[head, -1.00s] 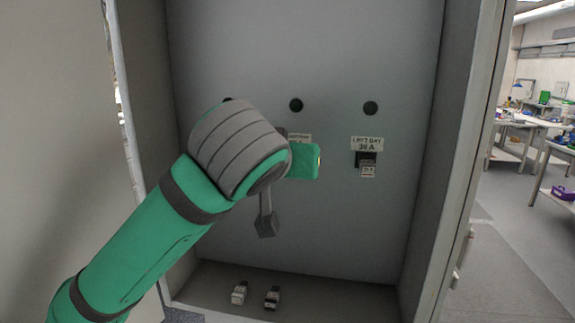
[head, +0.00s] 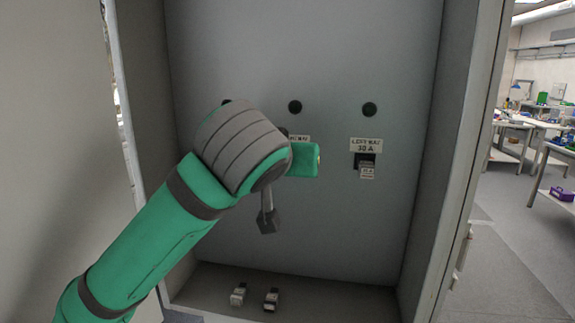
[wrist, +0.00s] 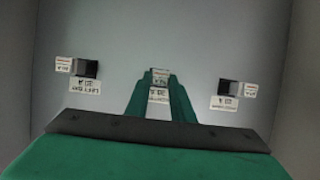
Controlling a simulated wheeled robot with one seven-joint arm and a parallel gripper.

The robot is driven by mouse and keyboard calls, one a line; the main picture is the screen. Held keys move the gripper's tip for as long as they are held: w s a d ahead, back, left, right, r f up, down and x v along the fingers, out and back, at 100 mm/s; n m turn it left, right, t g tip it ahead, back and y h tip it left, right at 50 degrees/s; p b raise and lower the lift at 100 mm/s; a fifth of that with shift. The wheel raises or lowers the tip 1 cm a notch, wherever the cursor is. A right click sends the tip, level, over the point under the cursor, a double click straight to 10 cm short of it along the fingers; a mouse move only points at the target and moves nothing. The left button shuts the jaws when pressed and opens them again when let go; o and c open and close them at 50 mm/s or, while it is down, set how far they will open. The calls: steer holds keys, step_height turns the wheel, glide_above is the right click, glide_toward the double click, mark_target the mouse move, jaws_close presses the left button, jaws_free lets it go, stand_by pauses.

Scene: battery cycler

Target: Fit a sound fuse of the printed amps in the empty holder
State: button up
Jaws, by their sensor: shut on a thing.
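My gripper (wrist: 159,78) is shut on a small pale fuse (wrist: 160,74) in the wrist view, in front of the middle of the back panel. The middle holder behind it is mostly hidden, so I cannot tell whether the fuse is seated. A holder (head: 364,159) under a "30 A" label (head: 366,145) has a fuse (head: 367,172) at it, right of my arm; it also shows at left in the wrist view (wrist: 87,68). Another labelled holder (wrist: 231,87) with a pale fuse (wrist: 250,89) shows at right there. My arm hides it in the head view.
Two loose fuses, one pale (head: 238,294) and one darker (head: 271,299), lie on the cabinet floor (head: 335,290). Round black parts (head: 369,109) line the panel above the holders. Side walls (head: 428,150) enclose the space left and right. The lower panel is clear.

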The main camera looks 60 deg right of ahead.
steer(key=shift+d, duration=0.15)
steer(key=o, duration=1)
steer(key=shift+o, duration=0.2)
steer(key=v, duration=1.1)
